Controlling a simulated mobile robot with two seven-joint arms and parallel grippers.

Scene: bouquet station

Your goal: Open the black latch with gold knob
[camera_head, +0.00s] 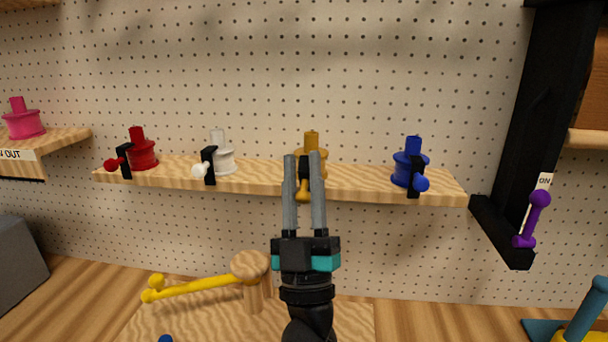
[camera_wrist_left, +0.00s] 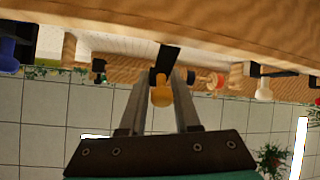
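The black latch (camera_head: 304,166) with the gold knob (camera_head: 302,191) is on the front of the wooden shelf, below a gold spool (camera_head: 311,138). My left gripper (camera_head: 303,155) reaches up from below, with one grey finger on each side of the knob. In the left wrist view the gold knob (camera_wrist_left: 161,95) shows between the fingertips, and the black latch bar (camera_wrist_left: 168,58) is just beyond. The fingers are apart, with little room beside the knob; firm contact does not show. The fingers partly hide the latch and spool. My right gripper is not in view.
Red (camera_head: 112,165), white (camera_head: 199,171) and blue (camera_head: 420,183) knobs on black latches line the same shelf. A yellow-handled wooden mallet-like piece (camera_head: 252,267) stands below. A purple lever (camera_head: 533,218) is at right. Open space lies before the pegboard.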

